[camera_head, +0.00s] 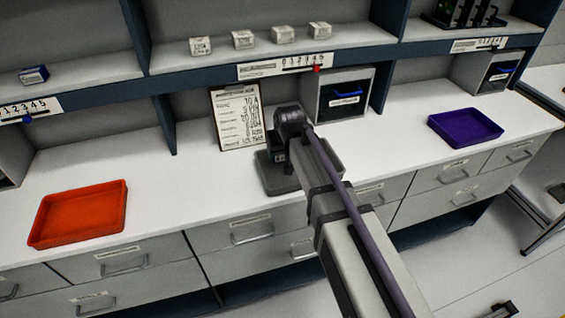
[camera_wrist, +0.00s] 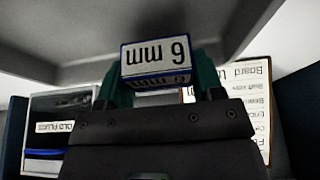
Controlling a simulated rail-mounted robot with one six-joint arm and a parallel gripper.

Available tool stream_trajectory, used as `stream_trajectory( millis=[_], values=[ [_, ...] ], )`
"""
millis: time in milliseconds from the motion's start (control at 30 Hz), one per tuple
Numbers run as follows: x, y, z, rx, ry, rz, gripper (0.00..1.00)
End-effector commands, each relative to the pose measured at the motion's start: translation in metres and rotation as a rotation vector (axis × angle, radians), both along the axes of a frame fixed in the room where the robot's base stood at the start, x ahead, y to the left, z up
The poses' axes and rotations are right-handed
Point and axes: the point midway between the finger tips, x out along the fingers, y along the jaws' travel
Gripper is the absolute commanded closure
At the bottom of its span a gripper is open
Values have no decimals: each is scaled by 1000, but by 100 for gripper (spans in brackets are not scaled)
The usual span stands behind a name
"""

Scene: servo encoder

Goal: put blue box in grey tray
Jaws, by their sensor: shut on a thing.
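A blue box (camera_wrist: 155,62) with a white label reading a digit and "mm" is held between the teal fingers of my gripper (camera_wrist: 160,78) in the wrist view, which shows the scene upside down. The grey tray (camera_head: 275,181) stands on the white counter in the middle of the head view, partly covered by my arm. In the wrist view the grey surface just beyond the box appears to be the tray (camera_wrist: 225,25). My gripper is over the tray. In the head view its fingers and the box are hidden by my arm. I cannot tell whether the box touches the tray.
An orange tray (camera_head: 80,212) is at the left and a purple tray (camera_head: 465,126) at the right. A sign board (camera_head: 237,118) and a cubby (camera_head: 343,95) stand behind the grey tray. Several white boxes and another blue box (camera_head: 33,75) sit on the shelf above.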

Motion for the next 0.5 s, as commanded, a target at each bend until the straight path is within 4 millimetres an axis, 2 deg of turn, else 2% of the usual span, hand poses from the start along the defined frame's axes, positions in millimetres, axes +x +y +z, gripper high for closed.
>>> stream_trajectory(
  millis=[33,100,300,467,500],
  values=[
    [0,0,-21,0,0,0,66],
    [0,0,-29,0,0,0,66],
    [0,0,-23,0,0,0,66],
    [0,0,-29,0,0,0,66],
    [0,0,-27,0,0,0,36]
  ],
)
